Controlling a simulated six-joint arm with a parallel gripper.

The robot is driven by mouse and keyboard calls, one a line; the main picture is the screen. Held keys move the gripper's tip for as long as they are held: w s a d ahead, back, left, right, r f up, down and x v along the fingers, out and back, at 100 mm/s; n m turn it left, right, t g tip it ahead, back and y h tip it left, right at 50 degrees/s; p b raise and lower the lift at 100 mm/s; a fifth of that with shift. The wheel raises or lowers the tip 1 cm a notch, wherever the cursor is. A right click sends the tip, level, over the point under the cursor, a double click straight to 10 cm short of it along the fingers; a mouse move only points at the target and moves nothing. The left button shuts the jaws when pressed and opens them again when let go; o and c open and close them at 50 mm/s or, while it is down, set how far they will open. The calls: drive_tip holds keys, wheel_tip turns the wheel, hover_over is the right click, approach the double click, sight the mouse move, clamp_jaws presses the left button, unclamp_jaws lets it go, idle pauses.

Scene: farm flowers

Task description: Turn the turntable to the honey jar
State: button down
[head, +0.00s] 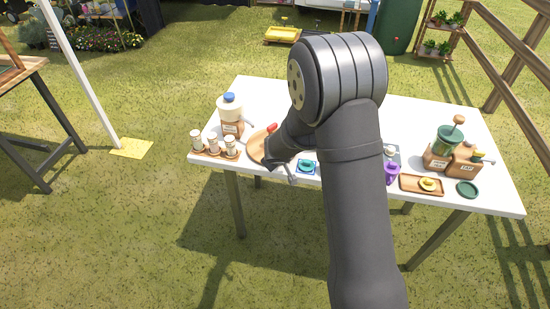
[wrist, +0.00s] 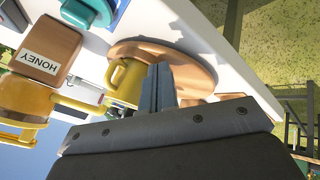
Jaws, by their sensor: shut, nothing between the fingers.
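The turntable is a round wooden disc (wrist: 200,66), seen in the wrist view just beyond my fingertips; its left part (head: 256,150) shows in the head view, the rest hidden by my arm. A yellow mug (wrist: 124,82) is beside my fingers in the wrist view. My gripper (wrist: 158,82) is shut and empty, its fingertips close over or against the disc; contact cannot be told. The honey jar (wrist: 22,98) is amber with yellow fittings, at left in the wrist view, joined to a wooden block (wrist: 48,42) labelled HONEY. I cannot pick it out in the head view.
A blue-lidded jar (head: 231,108) and several small jars (head: 213,144) stand at the white table's left end. A green-topped container (head: 447,140), a wooden tray (head: 410,184) and a purple item (head: 392,172) stand on the right. The table's back strip (head: 265,89) is clear.

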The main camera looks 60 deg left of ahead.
drive_tip(key=shift+w+d, duration=0.15)
drive_tip(key=shift+w, duration=0.55)
drive_tip(key=shift+w+d, duration=0.15)
drive_tip(key=shift+w, duration=1.55)
drive_tip(key=shift+s, duration=0.1)
drive_tip(key=shift+s+d, duration=1.4)
drive_tip(key=d+r, duration=0.6)
drive_tip(key=r, duration=0.2)
drive_tip(key=shift+s, duration=0.25)
drive_tip(key=a+f, duration=0.4)
drive_tip(key=f, duration=0.1)
drive_tip(key=w+a+f, duration=0.1)
drive_tip(key=a+f, duration=0.1)
drive_tip(key=f, duration=0.1)
drive_tip(key=shift+a+f, duration=0.1)
drive_tip(key=shift+a, duration=0.1)
drive_tip(key=shift+w+a, duration=1.05)
drive_tip(key=shift+a, duration=0.05)
